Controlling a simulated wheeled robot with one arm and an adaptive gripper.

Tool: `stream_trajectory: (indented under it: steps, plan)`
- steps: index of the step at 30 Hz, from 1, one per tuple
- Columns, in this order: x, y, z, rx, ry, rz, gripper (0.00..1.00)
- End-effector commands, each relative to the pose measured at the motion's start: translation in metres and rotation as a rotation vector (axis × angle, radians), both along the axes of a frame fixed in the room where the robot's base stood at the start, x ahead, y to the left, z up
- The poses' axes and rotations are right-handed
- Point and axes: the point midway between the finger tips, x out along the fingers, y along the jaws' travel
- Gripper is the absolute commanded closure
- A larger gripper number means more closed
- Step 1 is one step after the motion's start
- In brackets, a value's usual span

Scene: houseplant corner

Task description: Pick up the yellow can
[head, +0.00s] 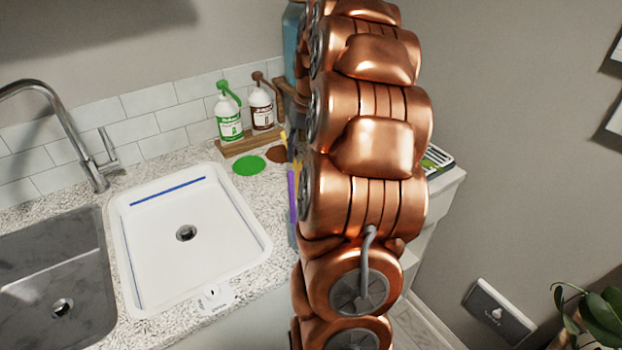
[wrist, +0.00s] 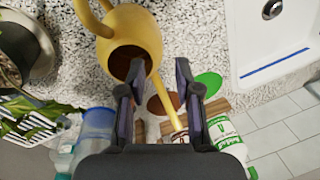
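The yellow can (wrist: 133,30) is a watering can on the speckled counter at the top of the wrist view, with a dark round opening, a handle and a long thin spout. My gripper (wrist: 159,75) is open, its two dark fingers apart. In the wrist view the spout runs down between the fingers. The can's body lies beyond the fingertips, toward the upper left. I cannot tell whether either finger touches it. In the head view my copper arm hides nearly all of the can.
Green-labelled (head: 229,118) and brown-labelled (head: 262,106) pump bottles stand on a wooden tray (head: 238,149). Green (head: 250,166) and brown (head: 277,154) discs lie nearby. A white sink basin (head: 150,245) is at left. A blue container (wrist: 96,128) and a leafy plant (wrist: 30,118) are near my gripper.

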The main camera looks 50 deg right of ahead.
Motion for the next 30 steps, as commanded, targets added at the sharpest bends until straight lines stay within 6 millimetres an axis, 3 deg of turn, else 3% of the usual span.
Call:
stream_trajectory:
  steps: [14, 22, 30]
  plan:
    - [0.003, 0.006, -0.032, 0.003, 0.002, 0.001, 0.67]
    - [0.006, 0.010, -0.066, 0.004, 0.004, 0.002, 0.67]
    - [0.008, 0.010, -0.071, 0.000, 0.001, 0.002, 0.67]
